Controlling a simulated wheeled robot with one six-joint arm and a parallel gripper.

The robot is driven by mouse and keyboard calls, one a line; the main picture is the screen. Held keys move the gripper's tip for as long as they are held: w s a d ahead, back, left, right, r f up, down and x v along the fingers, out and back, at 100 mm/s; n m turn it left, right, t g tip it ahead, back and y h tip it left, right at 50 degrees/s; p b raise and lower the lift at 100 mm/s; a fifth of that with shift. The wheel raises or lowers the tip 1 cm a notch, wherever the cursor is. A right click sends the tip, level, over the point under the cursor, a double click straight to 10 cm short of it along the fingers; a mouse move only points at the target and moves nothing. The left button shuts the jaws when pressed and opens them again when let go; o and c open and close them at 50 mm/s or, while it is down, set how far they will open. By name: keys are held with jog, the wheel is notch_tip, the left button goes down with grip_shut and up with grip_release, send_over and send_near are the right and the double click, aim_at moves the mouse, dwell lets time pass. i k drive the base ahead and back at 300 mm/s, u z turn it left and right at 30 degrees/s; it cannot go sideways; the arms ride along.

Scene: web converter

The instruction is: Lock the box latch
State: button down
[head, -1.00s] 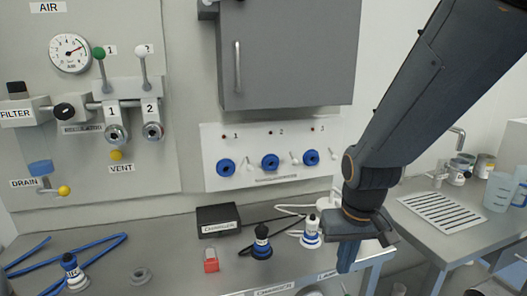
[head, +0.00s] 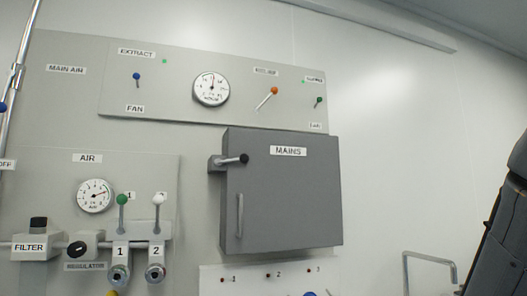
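A dark grey box labelled MAINS (head: 300,205) is mounted on the wall panel, its door closed against its body. A latch lever with a black knob (head: 244,159) sits at the box's upper left side, on a grey bracket, and points to the right, roughly level, over the door's edge. A vertical bar handle (head: 239,216) is on the door's left side below the lever. My gripper is out of view; only part of my arm shows at the right edge, well apart from the box.
Above the box is a panel with a gauge (head: 211,89) and several small levers. Left of it are the AIR gauge (head: 96,196), a green-knobbed lever (head: 122,200) and a white-knobbed lever (head: 159,199). A tap pipe (head: 430,258) stands at lower right. The wall right of the box is clear.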

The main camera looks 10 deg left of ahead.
aim_at(245, 158)
jog(key=z, duration=0.3)
jog(key=k, duration=0.75)
jog(key=z, duration=0.75)
jog(key=i, duration=0.75)
jog(key=u, duration=0.8)
jog(key=i, duration=0.75)
jog(key=u, duration=0.7)
